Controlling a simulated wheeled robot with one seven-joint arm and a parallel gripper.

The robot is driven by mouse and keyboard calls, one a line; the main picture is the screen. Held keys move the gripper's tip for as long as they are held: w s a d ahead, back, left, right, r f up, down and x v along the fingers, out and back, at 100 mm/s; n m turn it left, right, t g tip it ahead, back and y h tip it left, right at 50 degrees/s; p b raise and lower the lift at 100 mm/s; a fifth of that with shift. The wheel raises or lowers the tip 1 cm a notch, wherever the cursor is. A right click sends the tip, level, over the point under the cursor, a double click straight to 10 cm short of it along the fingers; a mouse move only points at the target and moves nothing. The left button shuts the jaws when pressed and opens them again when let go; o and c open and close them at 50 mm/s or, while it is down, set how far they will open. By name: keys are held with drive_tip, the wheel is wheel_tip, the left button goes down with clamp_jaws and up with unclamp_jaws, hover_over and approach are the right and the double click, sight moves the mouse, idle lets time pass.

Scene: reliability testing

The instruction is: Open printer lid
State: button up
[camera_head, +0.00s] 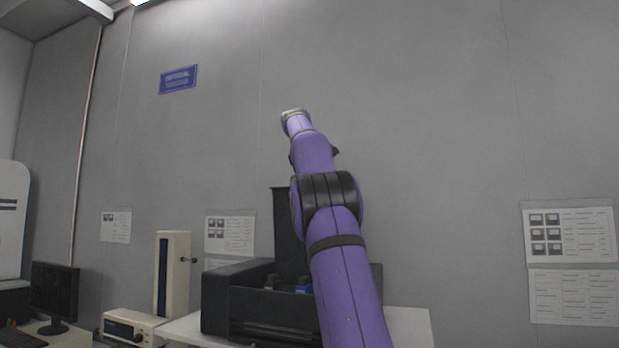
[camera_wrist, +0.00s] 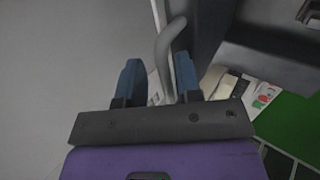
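The black printer (camera_head: 225,305) stands on a white table in the head view, partly hidden behind my arm. A dark panel (camera_head: 288,240) stands upright at its back; I cannot tell whether this is the lid. Small blue parts show inside the printer beside my arm. In the wrist view, my gripper (camera_wrist: 159,75) has its two blue fingers apart. A grey curved handle (camera_wrist: 168,45) rises between them, closer to the right finger. I cannot tell whether that finger touches it. The head view does not show the fingers.
A beige upright device (camera_head: 174,272) and a low beige instrument (camera_head: 130,325) stand left of the printer. A monitor (camera_head: 54,292) is at the far left. The white table (camera_head: 408,325) has bare room at the right. A green surface (camera_wrist: 295,125) shows in the wrist view.

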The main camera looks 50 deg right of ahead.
drive_tip(key=shift+f, duration=0.15)
drive_tip(key=s+a+r, duration=0.2)
drive_tip(key=a, duration=0.5)
drive_tip(key=s+a+r, duration=0.2)
drive_tip(key=s+a, duration=0.1)
drive_tip(key=a, duration=0.4)
drive_tip(key=shift+a, duration=0.15)
idle(0.6)
drive_tip(key=shift+s, duration=0.1)
idle(0.4)
drive_tip(key=s+a+f+m+t+y, duration=0.1)
drive_tip(key=s+a+f+y, duration=0.3)
drive_tip(key=a+f, duration=0.5)
drive_tip(key=s+a+f+m+t+y, duration=0.1)
drive_tip(key=s+a+f+t, duration=0.1)
drive_tip(key=s+a+f, duration=0.55)
drive_tip(key=s+a+f+m+y, duration=0.1)
drive_tip(key=s+a+f, duration=0.5)
drive_tip(key=f, duration=0.5)
drive_tip(key=s+a+f+m+y, duration=0.1)
drive_tip(key=s+a+f, duration=0.6)
drive_tip(key=f, duration=0.4)
drive_tip(key=shift+a+f, duration=0.2)
drive_tip(key=shift+f, duration=0.05)
drive_tip(key=shift+w, duration=0.15)
